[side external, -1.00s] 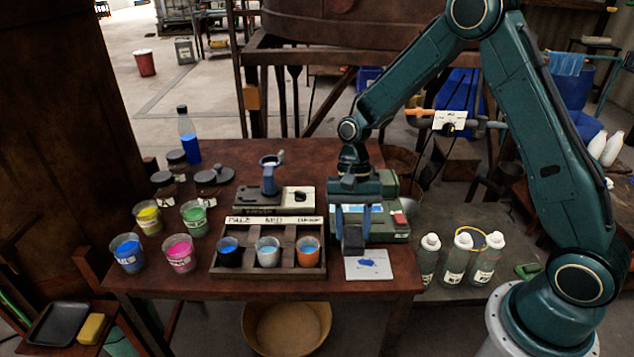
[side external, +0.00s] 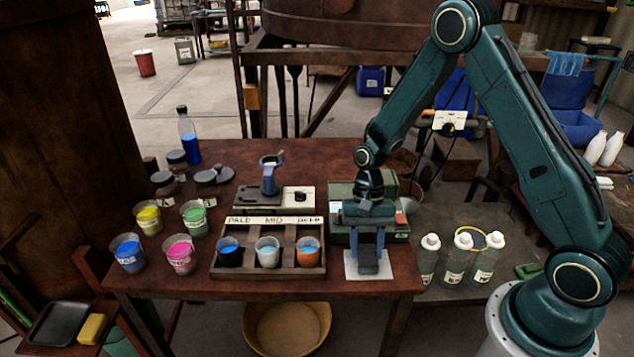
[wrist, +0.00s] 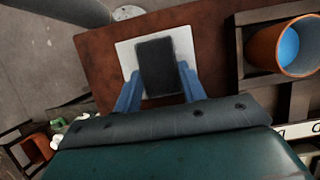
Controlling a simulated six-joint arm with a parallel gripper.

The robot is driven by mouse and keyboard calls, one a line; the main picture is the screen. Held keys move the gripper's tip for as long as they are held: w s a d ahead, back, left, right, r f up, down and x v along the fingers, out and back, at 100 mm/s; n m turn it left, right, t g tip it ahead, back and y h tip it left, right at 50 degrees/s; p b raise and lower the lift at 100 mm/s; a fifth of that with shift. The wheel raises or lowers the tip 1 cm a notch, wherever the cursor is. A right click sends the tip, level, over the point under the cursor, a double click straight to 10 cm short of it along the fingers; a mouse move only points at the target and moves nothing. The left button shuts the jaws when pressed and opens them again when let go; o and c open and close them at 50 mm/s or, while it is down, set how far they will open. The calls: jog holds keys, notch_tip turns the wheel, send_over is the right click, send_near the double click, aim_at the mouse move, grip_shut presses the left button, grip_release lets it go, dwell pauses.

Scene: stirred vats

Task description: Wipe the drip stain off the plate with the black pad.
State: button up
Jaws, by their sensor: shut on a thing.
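My gripper (side external: 368,250) is shut on the black pad (side external: 368,266), low at the front right of the table. The pad also shows between the blue fingers in the wrist view (wrist: 158,66). The pale square plate (side external: 386,271) lies on the table under the pad, and its edges show around it in the wrist view (wrist: 126,54). The pad covers the middle of the plate. I cannot tell whether it touches the plate. The stain is not visible now; the pad and gripper hide that part of the plate.
A wooden rack (side external: 292,258) with three cups stands left of the plate. A green instrument box (side external: 400,230) stands just behind the gripper. Several cups of coloured liquid are at the table's left. White-capped bottles (side external: 461,258) stand to the right, beyond the table edge.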

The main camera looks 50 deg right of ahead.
jog(key=shift+s+d, duration=1.45)
jog(key=shift+s, duration=0.05)
jog(key=shift+w+a, duration=2.75)
notch_tip(320, 180, up, 8)
